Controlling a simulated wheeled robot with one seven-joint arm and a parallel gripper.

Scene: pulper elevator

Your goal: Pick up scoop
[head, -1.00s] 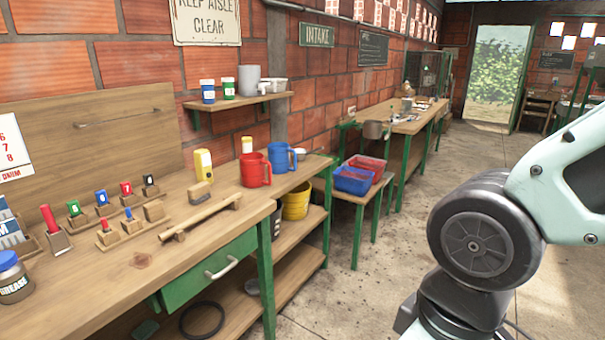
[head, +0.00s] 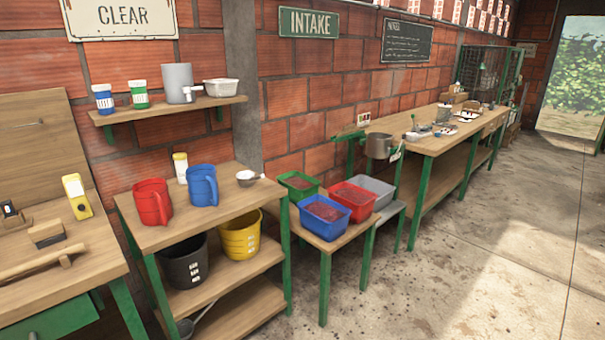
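A small metal scoop (head: 246,179) with a short pale handle pointing right lies on the right end of the wooden table (head: 228,210). It sits to the right of a blue jug (head: 202,186) and a red jug (head: 153,203), apart from both. My gripper is not in the head view, so its state is hidden.
A small bench holds blue (head: 325,219), red (head: 354,201) and green (head: 299,186) trays of dark red contents. A grey tray (head: 373,191) is beside them. Below the table are black (head: 184,264) and yellow (head: 240,236) buckets. The concrete floor (head: 450,255) at right is clear.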

